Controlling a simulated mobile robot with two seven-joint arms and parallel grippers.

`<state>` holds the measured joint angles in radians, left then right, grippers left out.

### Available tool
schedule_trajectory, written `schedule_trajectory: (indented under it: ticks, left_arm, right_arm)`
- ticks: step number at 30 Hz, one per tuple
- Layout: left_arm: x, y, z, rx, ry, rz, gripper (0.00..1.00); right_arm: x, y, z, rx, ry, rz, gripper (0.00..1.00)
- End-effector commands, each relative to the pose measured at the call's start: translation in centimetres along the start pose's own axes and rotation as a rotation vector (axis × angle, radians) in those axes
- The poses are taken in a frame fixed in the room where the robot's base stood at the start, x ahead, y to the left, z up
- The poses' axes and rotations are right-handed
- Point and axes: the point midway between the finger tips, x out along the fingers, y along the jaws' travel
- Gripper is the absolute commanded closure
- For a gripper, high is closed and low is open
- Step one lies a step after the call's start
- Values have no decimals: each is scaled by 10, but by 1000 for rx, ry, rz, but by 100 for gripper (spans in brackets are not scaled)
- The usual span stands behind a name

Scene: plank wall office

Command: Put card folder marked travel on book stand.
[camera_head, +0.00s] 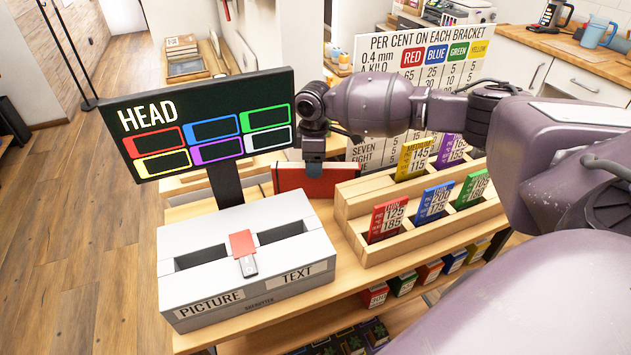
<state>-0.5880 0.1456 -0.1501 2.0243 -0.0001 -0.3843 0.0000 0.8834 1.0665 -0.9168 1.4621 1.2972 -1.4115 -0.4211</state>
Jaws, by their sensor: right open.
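My right arm reaches in from the right, and my right gripper (314,168) points down at the upper edge of a red, flat, folder-like object (345,180). The gripper is open. Its fingers overlap the red object's middle in the picture; whether they touch it I cannot tell. The red object stands tilted at the back of the wooden table, between the grey box and the card rack. No "travel" marking is readable on it. I cannot pick out a book stand with certainty. My left gripper is not in view.
A black HEAD screen (140,118) stands behind the grey slotted box (196,311), marked PICTURE and TEXT. A wooden rack (352,205) holds several coloured cards. A printed chart board (377,52) stands behind my arm. A lower shelf (300,325) holds several coloured boxes.

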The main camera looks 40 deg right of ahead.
Motion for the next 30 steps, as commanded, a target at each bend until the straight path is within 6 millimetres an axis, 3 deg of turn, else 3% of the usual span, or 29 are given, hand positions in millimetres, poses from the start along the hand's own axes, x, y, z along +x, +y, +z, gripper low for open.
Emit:
schedule_trajectory:
  ticks: [10, 19, 30]
  left_arm:
    - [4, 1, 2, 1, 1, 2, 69]
    - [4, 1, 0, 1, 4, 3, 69]
    - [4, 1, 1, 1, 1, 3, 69]
  right_arm:
    - [45, -5, 1, 0, -2, -4, 38]
    - [48, -5, 1, 0, -1, -1, 40]
    - [48, -5, 1, 0, -1, -1, 96]
